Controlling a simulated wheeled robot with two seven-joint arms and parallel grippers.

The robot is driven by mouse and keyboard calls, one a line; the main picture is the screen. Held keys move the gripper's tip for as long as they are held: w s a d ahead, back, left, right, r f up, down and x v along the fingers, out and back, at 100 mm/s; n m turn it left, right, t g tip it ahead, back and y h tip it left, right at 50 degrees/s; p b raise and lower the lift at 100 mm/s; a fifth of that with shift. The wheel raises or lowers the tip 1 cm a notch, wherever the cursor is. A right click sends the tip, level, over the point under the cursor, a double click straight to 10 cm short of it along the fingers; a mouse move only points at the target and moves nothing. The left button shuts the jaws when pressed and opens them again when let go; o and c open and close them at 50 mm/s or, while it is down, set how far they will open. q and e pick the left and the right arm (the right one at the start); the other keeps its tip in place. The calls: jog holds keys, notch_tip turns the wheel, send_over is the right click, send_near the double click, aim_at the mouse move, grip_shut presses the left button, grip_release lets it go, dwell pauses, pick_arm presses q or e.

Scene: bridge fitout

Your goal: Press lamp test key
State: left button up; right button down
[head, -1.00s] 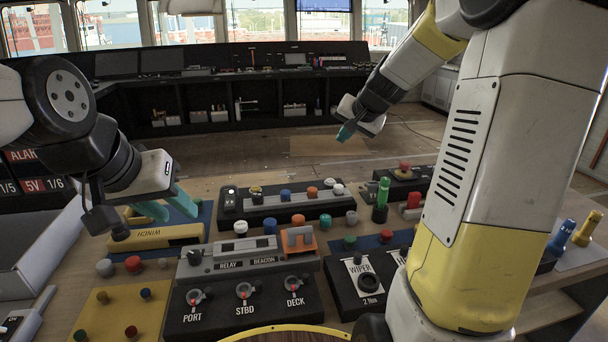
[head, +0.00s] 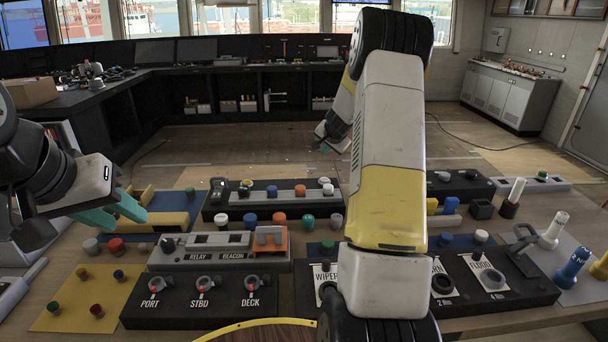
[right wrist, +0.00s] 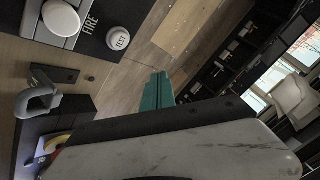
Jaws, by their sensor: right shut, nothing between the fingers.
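A round white key marked TEST (right wrist: 118,38) sits on a black panel beside the word FIRE in the right wrist view. A larger white button (right wrist: 62,18) is on a grey plate next to it. In the head view, the long black button box (head: 212,212) at the back of the desk has a white cap (head: 328,189) at its right end; I cannot read its label. My right gripper (head: 336,144) is beyond that box, apart from it. Its teal fingers (right wrist: 157,92) are shut and empty, clear of the TEST key. My left gripper (head: 117,210) is open and empty above the left of the desk.
A grey RELAY/BEACON panel (head: 180,258) and a PORT/STBD/DECK knob box (head: 180,312) stand in front. A yellow plate (head: 62,322) lies at left. My right arm hides part of the middle desk.

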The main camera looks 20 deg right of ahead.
aim_at(325, 181)
jog(key=shift+f, duration=4.35)
jog(key=shift+f, duration=0.1)
jog(key=shift+f, duration=0.35)
jog(key=shift+s+f, duration=0.1)
jog(key=shift+f, duration=0.35)
jog(key=shift+r, duration=0.85)
